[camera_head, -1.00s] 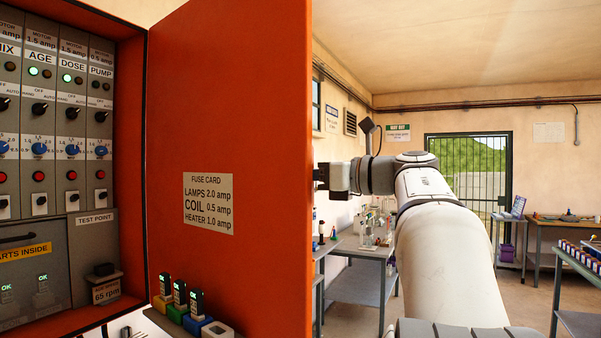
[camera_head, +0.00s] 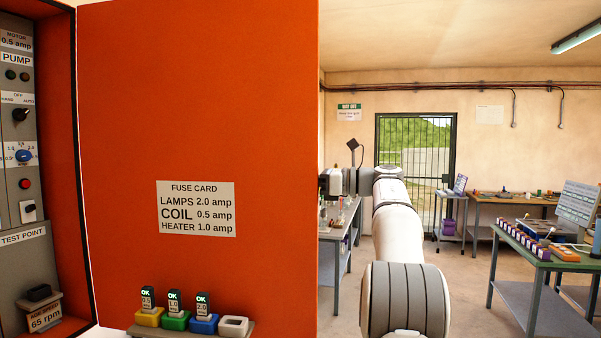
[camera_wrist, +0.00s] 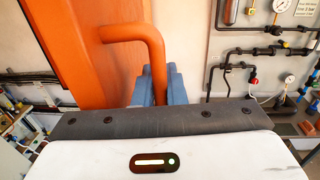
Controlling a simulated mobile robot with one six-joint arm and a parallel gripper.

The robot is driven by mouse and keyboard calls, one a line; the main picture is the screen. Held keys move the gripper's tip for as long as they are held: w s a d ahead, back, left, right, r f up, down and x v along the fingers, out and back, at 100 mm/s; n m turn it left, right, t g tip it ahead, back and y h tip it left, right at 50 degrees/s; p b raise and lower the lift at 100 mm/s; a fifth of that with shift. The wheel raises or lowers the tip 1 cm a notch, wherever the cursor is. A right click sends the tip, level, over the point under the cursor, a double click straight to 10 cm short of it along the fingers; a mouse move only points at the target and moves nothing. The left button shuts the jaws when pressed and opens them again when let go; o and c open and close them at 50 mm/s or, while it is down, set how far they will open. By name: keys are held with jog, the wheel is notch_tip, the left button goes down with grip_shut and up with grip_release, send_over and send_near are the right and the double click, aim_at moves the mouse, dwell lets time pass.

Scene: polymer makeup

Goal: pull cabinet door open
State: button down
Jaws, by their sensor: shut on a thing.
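The orange cabinet door (camera_head: 200,95) stands swung open and fills the middle left of the head view, its inner face with the fuse card toward me. Part of the cabinet's grey control panel (camera_head: 22,150) shows at the far left. In the wrist view the door's orange bent-bar handle (camera_wrist: 153,45) runs between the blue fingers of my gripper (camera_wrist: 155,88), which is shut on it. In the head view my arm reaches to the door's free edge, and the door hides the fingers and handle.
A shelf on the door holds fuses in yellow, green and blue holders and an empty white holder (camera_head: 234,326). A bench with purple items (camera_head: 530,240) stands at the right. A barred door (camera_head: 416,150) is in the back wall. Open floor lies between.

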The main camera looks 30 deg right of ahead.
jog(key=shift+w+d, duration=0.1)
jog(key=shift+w, duration=0.05)
jog(key=c, duration=1.8)
grip_release()
jog(key=shift+o, duration=0.2)
jog(key=b+v, duration=0.2)
jog(key=v, duration=0.5)
jog(key=shift+s+d, duration=0.3)
jog(key=shift+d, duration=0.1)
